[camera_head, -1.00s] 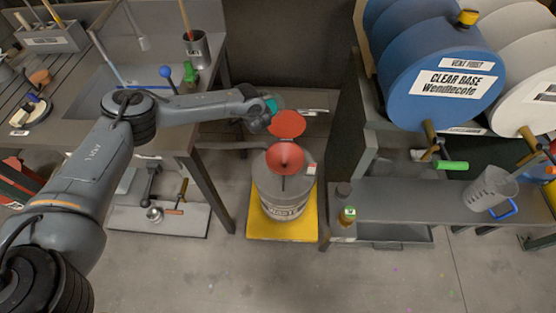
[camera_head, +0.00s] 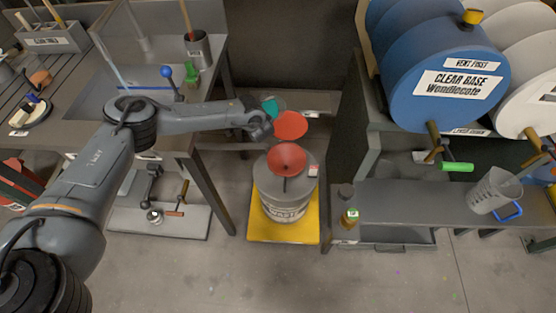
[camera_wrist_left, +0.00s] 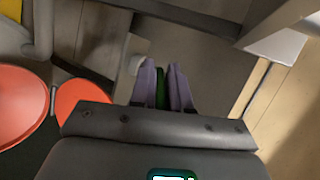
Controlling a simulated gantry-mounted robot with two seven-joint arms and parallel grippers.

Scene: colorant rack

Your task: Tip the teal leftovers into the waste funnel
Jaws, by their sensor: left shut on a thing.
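The red waste funnel (camera_head: 286,158) stands on a pail (camera_head: 285,208) in the middle of the head view. Its round red lid (camera_head: 290,124) is raised behind it. My left gripper (camera_head: 266,122) is behind and left of the funnel, beside the lid. A teal patch (camera_head: 270,106) shows just beyond it, likely in the held vessel, whose outline is unclear. In the left wrist view, the purple fingers (camera_wrist_left: 163,88) are shut on a narrow green part (camera_wrist_left: 160,88). The funnel (camera_wrist_left: 22,105) and lid (camera_wrist_left: 82,97) lie to the left there. My right gripper is out of view.
The pail stands on a yellow base (camera_head: 262,231). The sink bench (camera_head: 194,142) is on the left. A grey bench (camera_head: 400,205) with a small bottle (camera_head: 349,218) and a clear jug (camera_head: 494,190) is on the right, below blue and white drums.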

